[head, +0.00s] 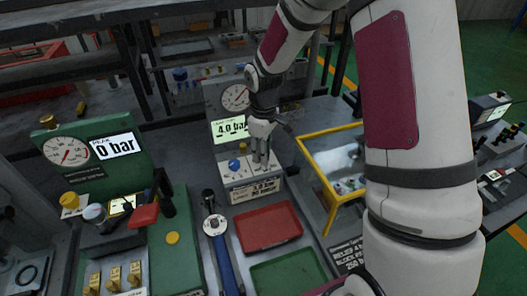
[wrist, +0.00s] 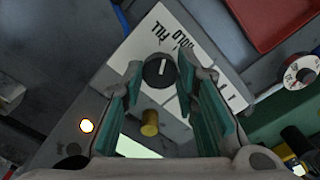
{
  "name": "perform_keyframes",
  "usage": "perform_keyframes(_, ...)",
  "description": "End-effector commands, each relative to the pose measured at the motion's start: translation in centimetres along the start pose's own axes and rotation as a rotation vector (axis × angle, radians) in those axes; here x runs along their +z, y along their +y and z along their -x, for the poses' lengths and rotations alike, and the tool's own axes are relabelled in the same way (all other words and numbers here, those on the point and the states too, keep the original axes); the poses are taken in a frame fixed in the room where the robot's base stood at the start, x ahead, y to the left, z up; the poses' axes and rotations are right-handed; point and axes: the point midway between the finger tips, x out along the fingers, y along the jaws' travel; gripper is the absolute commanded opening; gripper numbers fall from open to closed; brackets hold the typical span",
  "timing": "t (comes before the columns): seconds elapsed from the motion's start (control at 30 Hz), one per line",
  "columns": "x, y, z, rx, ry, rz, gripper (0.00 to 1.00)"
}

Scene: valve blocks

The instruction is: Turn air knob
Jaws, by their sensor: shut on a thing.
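A black round knob (wrist: 159,70) with a white pointer line sits on a white panel (wrist: 140,48) whose lettering seems to include "HOLD" and "FILL"; I take it as the air knob. My gripper (wrist: 158,68) has its fingertips on either side of this knob, shut on it. In the head view my gripper (head: 261,158) points down at the small white-topped box (head: 255,188), hiding the knob.
A blue knob (head: 234,164) is close left of my gripper. A brass-coloured knob (wrist: 149,122) and a lit lamp (wrist: 87,125) show near the fingers. A red tray (head: 268,227), a blue-handled tool (head: 222,258) and a yellow-rimmed bin (head: 313,160) are nearby.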

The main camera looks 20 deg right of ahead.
Motion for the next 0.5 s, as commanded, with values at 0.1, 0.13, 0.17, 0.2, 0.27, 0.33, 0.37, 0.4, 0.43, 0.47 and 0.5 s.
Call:
perform_keyframes(0.1, -0.05, -0.02, -0.02, 0.001, 0.0, -0.1, 0.0)
perform_keyframes(0.13, -0.03, 0.0, -0.02, 0.001, 0.0, -0.126, 0.0)
perform_keyframes(0.17, -0.05, -0.02, -0.02, 0.001, 0.0, -0.152, 0.0)
perform_keyframes(0.2, -0.08, -0.05, -0.01, 0.0, 0.0, -0.185, 0.0)
perform_keyframes(0.27, -0.04, -0.01, -0.01, 0.001, 0.0, -0.235, 0.0)
perform_keyframes(0.33, -0.06, -0.03, 0.0, 0.001, 0.0, -0.291, 0.0)
perform_keyframes(0.37, -0.07, -0.04, 0.0, 0.001, 0.0, -0.311, 0.0)
perform_keyframes(0.4, -0.06, -0.03, 0.01, 0.001, 0.0, -0.34, 0.0)
perform_keyframes(0.43, -0.05, -0.02, 0.01, 0.001, 0.0, -0.36, 0.0)
perform_keyframes(0.47, -0.04, -0.02, 0.01, 0.001, 0.0, -0.38, 0.0)
perform_keyframes(0.5, -0.05, -0.03, 0.01, 0.001, 0.001, -0.405, 0.0)
